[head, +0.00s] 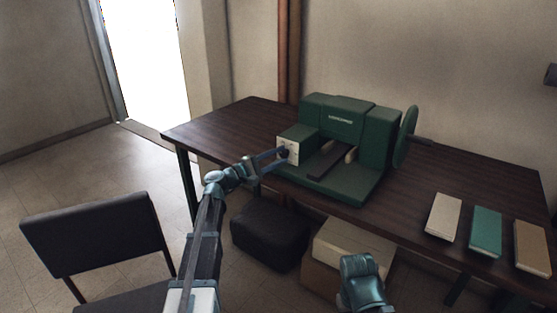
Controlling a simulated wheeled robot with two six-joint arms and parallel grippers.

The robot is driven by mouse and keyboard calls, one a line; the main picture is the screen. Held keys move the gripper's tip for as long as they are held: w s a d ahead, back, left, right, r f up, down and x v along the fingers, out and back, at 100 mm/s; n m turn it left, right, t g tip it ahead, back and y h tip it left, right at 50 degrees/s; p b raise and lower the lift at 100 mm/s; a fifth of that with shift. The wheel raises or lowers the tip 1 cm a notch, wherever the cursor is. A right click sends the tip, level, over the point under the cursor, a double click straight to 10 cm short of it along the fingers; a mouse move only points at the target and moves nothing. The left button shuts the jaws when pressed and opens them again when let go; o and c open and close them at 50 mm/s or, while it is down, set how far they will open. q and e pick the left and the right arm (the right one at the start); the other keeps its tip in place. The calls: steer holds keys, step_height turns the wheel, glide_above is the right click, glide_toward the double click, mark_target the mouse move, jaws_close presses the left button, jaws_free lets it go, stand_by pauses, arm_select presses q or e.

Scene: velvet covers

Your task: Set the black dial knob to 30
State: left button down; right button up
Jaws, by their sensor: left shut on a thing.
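The black dial knob (285,153) is on the pale dial plate (294,147) at the left front of a green machine (345,130). My left gripper (279,156) reaches in from the front left and is shut on the knob. The fingers partly cover the knob, and the markings on the plate are too small to read. My right arm shows only as a part at the bottom of the view; its fingers cannot be made out.
The machine stands on a dark wooden table (228,129) with a wheel (405,137) at its right side. A cream block (443,216), a teal block (485,231) and a tan block (531,246) lie at the right. A black chair (95,236) stands at left; boxes (270,234) sit below.

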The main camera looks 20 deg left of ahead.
arm_select(q)
steer(key=shift+f, duration=0.1)
stand_by(0.4)
steer(key=c, duration=0.5)
jaws_free()
steer(key=b+v, duration=0.2)
steer(key=v, duration=1.2)
steer(key=shift+d, duration=0.1)
